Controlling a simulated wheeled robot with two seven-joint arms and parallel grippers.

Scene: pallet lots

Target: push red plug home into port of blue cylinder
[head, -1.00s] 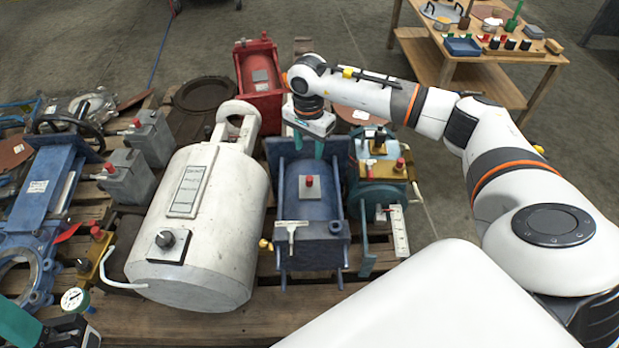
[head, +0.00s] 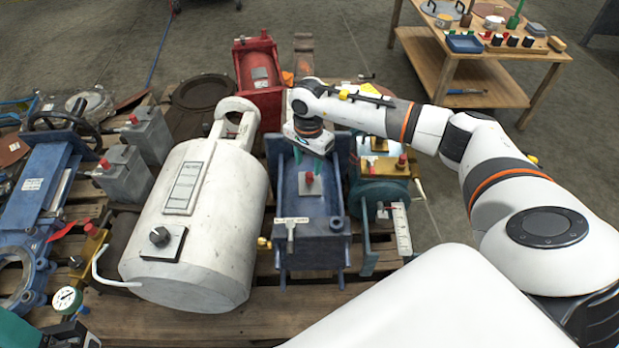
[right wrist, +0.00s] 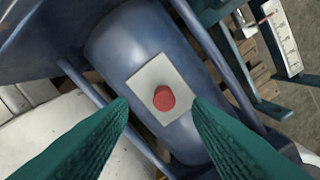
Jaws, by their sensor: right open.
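The blue cylinder (head: 322,213) lies in a blue frame near the middle of the head view. A pale square plate sits on top of it, with the red plug (head: 309,177) standing up from the plate. In the right wrist view the red plug (right wrist: 164,98) stands on the pale plate (right wrist: 148,78); how deep it sits is hard to tell. My right gripper (head: 312,158) is open and empty, its green fingers pointing down above the plug and to either side of it in the wrist view.
A big white tank (head: 195,235) stands close to the left of the blue cylinder. A teal and brass unit (head: 380,180) is close on the right. A red machine (head: 258,80) stands behind. All rest on a wooden pallet (head: 225,325). A wooden table (head: 480,75) is at the back right.

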